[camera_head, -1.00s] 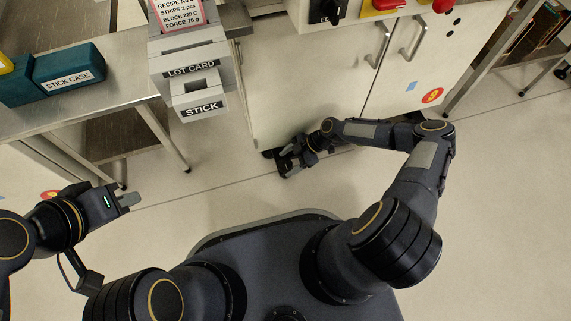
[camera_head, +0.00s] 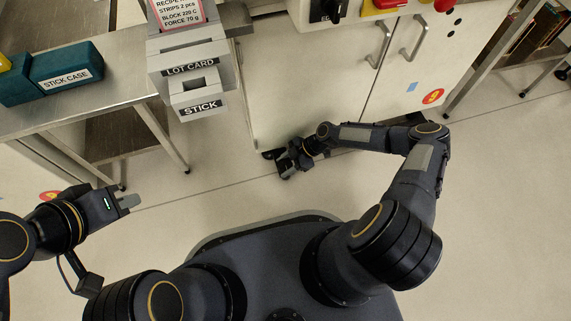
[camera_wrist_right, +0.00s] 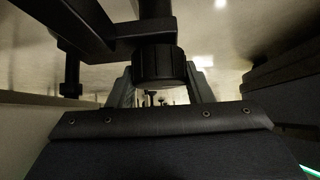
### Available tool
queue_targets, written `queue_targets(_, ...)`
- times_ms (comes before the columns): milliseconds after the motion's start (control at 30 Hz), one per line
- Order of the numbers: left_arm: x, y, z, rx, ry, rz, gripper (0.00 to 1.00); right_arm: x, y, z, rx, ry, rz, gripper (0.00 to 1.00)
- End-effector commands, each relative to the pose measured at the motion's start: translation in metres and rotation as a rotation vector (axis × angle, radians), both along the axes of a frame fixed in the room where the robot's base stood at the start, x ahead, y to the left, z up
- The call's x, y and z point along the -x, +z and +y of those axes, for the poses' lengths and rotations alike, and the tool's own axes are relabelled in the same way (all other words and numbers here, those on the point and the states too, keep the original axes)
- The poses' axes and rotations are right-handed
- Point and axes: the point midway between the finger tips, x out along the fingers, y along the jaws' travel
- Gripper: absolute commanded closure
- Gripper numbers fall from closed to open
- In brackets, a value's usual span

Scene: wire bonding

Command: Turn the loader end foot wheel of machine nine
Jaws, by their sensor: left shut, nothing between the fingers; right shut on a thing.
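The foot wheel (camera_wrist_right: 158,65) is a dark ribbed cylinder under the machine, in the middle of the right wrist view. My right gripper (camera_wrist_right: 160,95) is shut on it, with one grey finger on each side. In the head view my right gripper (camera_head: 275,158) is down near the floor at the lower left corner of the machine's pale cabinet (camera_head: 310,85). The wheel is mostly hidden there by the gripper. My left gripper (camera_head: 132,201) is shut and empty over the floor at the left, away from the machine.
A grey stand with LOT CARD and STICK labels (camera_head: 190,75) is left of the cabinet. A steel table (camera_head: 110,90) holds a green stick case (camera_head: 65,75). In the right wrist view a dark frame bar (camera_wrist_right: 90,45) runs beside the wheel. The floor between is clear.

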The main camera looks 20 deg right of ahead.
Motion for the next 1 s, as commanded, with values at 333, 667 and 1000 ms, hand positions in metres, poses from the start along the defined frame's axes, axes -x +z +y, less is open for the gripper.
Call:
queue_targets(333,0.0,0.003,0.0,0.0,0.0,0.0,1.0,0.001,0.001,0.0,0.001,-0.146,0.001,0.77)
queue_targets(667,0.0,0.015,0.0,0.0,0.0,0.0,1.0,0.002,0.003,0.002,0.001,-0.439,0.002,0.77)
queue_targets(1000,0.0,0.044,0.0,0.0,0.0,0.0,1.0,0.002,0.005,0.003,0.0,-0.762,0.005,0.77)
